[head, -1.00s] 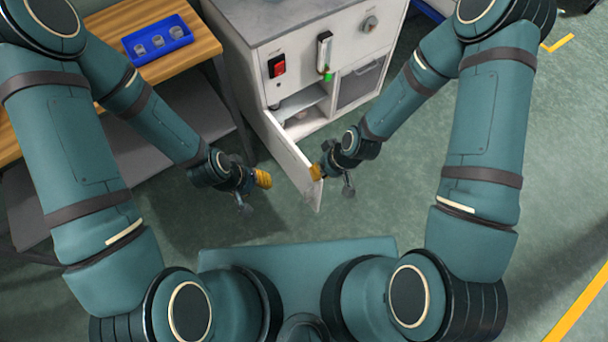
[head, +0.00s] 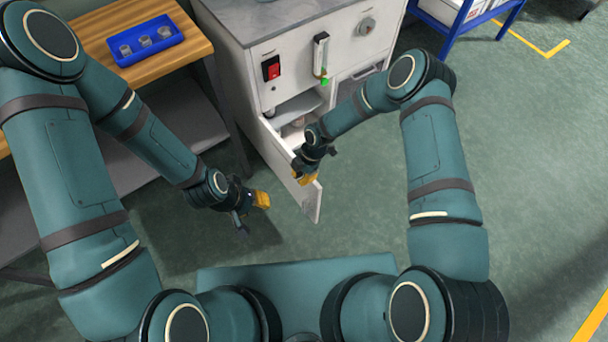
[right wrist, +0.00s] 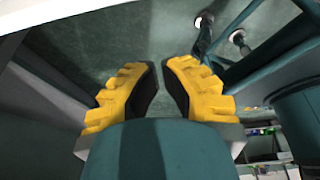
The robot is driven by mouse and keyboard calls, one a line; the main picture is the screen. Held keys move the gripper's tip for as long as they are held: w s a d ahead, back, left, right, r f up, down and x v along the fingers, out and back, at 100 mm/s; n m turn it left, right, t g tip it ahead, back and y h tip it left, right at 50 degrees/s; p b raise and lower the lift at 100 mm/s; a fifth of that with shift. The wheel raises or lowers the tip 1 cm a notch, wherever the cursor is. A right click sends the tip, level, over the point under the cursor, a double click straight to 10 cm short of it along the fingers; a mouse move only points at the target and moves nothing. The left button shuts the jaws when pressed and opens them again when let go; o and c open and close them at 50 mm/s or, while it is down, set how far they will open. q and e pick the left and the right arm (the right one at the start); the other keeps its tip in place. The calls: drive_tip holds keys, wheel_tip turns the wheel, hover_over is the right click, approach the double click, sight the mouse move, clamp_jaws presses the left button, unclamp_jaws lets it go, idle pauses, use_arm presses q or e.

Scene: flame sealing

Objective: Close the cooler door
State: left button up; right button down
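The white cooler door (head: 272,153) stands open at the front of the white cabinet (head: 335,58) in the head view, its free edge toward me. My right gripper (head: 300,177) is at the door's upper part near the free edge, overlapping it in the picture; I cannot tell whether it touches. In the right wrist view its yellow fingers (right wrist: 158,72) are apart, with only floor seen between them. My left gripper (head: 263,200) is left of the door, apart from it; its finger gap is not clear. The opening behind the door is partly hidden by my right arm.
A wooden bench (head: 112,20) with a blue tray (head: 146,40) of small cups stands left of the cabinet. A blue cart (head: 468,18) is at the upper right. The green floor (head: 545,150) on the right is clear.

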wheel_tip(320, 180, down, 7)
drive_tip(key=d+b, duration=0.1)
drive_tip(key=shift+w+d+r+b, duration=0.2)
drive_tip(key=shift+w+d+b, duration=0.05)
drive_tip(key=shift+w+b, duration=0.2)
drive_tip(key=shift+d, duration=0.1)
